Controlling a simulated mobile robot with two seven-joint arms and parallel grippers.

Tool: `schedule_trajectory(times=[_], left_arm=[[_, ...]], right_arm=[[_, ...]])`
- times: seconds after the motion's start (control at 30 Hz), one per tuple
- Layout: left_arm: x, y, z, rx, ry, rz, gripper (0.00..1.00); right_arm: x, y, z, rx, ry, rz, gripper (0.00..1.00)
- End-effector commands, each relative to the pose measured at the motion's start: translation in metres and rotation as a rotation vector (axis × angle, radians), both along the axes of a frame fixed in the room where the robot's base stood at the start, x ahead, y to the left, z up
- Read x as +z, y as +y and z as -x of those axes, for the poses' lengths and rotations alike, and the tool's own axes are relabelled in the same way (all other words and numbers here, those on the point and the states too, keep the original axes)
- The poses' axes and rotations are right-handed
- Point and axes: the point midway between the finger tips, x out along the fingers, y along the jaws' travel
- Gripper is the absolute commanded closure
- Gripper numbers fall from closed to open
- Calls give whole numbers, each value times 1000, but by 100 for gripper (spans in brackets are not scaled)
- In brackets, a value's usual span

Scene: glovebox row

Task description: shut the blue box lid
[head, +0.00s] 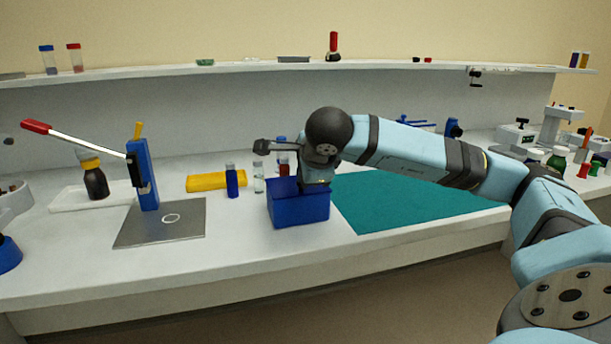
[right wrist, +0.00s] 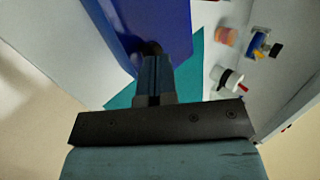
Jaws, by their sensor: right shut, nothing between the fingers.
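The blue box (head: 299,211) stands on the white bench at the left edge of the green mat. Its blue lid (head: 284,187) lies flat or nearly flat across the top; I cannot tell whether a small gap is left. My right gripper (head: 316,184) points down at the lid, shut and empty, its tips at or just above it. The gripper and wrist hide part of the lid. In the right wrist view the shut fingers (right wrist: 151,50) reach to the blue lid (right wrist: 165,22). My left gripper is not in view.
The green mat (head: 390,205) is clear right of the box. Small vials (head: 232,180) and a yellow block (head: 210,181) stand behind and left. A press with a red-tipped lever (head: 144,172) stands on a grey plate (head: 130,234) further left. A shelf runs above.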

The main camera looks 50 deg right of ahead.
Motion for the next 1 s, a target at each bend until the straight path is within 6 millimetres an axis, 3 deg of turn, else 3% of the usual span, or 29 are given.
schedule_trajectory(times=[0.67, 1.0], left_arm=[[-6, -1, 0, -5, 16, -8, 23], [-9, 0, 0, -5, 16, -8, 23]], right_arm=[[-5, 1, 1, 0, 5, -2, 100], [-10, -6, -10, -2, 5, -2, 100]])
